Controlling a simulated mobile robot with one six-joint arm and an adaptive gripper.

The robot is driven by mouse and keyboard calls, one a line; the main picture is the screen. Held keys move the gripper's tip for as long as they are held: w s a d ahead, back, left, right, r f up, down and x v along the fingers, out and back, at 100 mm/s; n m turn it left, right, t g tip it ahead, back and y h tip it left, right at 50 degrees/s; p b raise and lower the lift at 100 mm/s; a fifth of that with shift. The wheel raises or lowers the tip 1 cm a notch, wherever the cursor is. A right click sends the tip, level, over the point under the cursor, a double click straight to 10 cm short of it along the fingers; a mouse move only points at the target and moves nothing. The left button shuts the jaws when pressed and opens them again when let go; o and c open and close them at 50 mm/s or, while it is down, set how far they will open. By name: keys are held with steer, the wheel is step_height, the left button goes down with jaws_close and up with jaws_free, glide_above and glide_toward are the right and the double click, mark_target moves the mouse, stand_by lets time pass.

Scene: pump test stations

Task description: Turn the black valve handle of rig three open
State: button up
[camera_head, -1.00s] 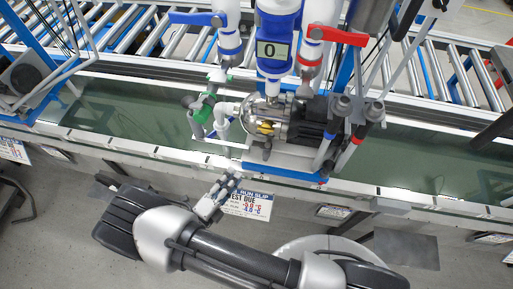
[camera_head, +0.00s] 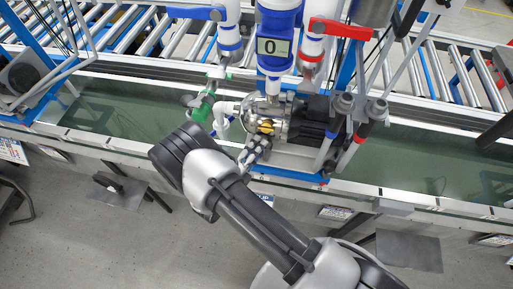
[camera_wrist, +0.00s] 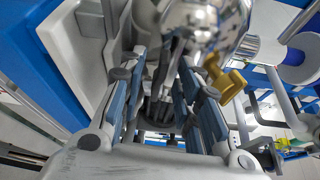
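The rig in front of me has a chrome and black pump (camera_head: 312,118) with a small yellow handle (camera_head: 266,126) at its front. The yellow handle also shows in the wrist view (camera_wrist: 229,82), right of the fingers. I cannot clearly pick out a black valve handle; dark grey knobs (camera_head: 343,103) stand right of the pump, and no rig number three is readable. My gripper (camera_head: 253,152) is at the pump's front, close to the yellow handle. In the wrist view my gripper (camera_wrist: 165,85) has its fingers apart, with chrome and grey parts beyond; contact cannot be told.
A blue handle (camera_head: 196,13), a red handle (camera_head: 340,29) and a green valve (camera_head: 201,108) surround the pump. A display (camera_head: 273,46) reads 0. The green conveyor bed (camera_head: 420,160) is clear to the right. Rollers (camera_head: 455,75) lie behind.

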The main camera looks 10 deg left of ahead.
steer(key=shift+c, duration=0.5)
jaws_close()
steer(key=shift+s+d+n+t+y+p, duration=0.25)
steer(key=shift+n+t+y+p, duration=0.2)
steer(key=shift+n+y, duration=0.5)
steer(key=shift+s+d+n+t+y+p, duration=0.15)
steer(key=shift+s+n+t+y+p, duration=0.15)
steer(key=shift+n+y+p, duration=0.6)
steer(key=shift+s+d+n+t+y, duration=0.15)
steer(key=shift+n+y, duration=0.35)
steer(key=shift+y, duration=0.55)
steer(key=shift+s+d+n+y, duration=0.1)
steer(key=shift+n+y, duration=0.45)
steer(key=shift+y, duration=0.5)
steer(key=shift+s+d+n+t+y, duration=0.15)
steer(key=shift+n+y, duration=0.35)
steer(key=shift+y, duration=0.55)
steer(key=shift+o, duration=0.5)
jaws_free()
